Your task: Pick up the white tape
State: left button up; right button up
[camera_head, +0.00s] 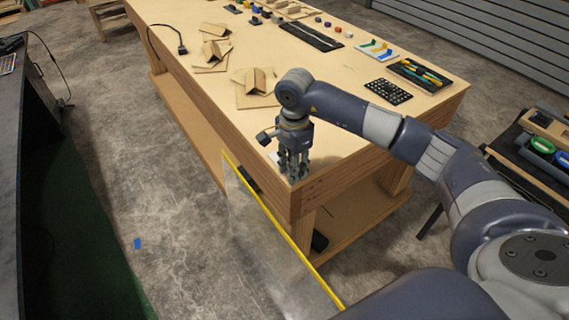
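My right gripper (293,177) points down at the near corner of the wooden table. Its fingers are small and dark here, and I cannot tell how far apart they are. A small white patch (272,157) shows on the tabletop just left of the fingers, partly hidden by the gripper. It may be the white tape, but I cannot make out its shape. I see no other clear white tape. My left gripper is not in view.
The wooden table (215,95) bears folded cardboard pieces (256,81), a black cable plug (182,48), a dark perforated plate (388,91) and a tool tray (420,75). A yellow-edged clear panel (282,228) stands along the table's near side. Green rolls (543,145) lie at right.

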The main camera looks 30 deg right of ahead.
grip_shut()
jog(key=shift+r, duration=0.1)
jog(key=shift+r+b, duration=0.35)
jog(key=shift+r, duration=0.05)
notch_tip(320, 180, up, 2)
jog(key=shift+r+b, duration=0.1)
jog(key=shift+b, duration=0.65)
jog(key=s+a+r+b, duration=0.1)
jog(key=s+r, duration=0.2)
jog(key=s, duration=0.5)
jog(key=s+a+r+b, duration=0.1)
jog(key=s+r, duration=0.2)
jog(key=s, duration=0.5)
jog(key=shift+b, duration=0.4)
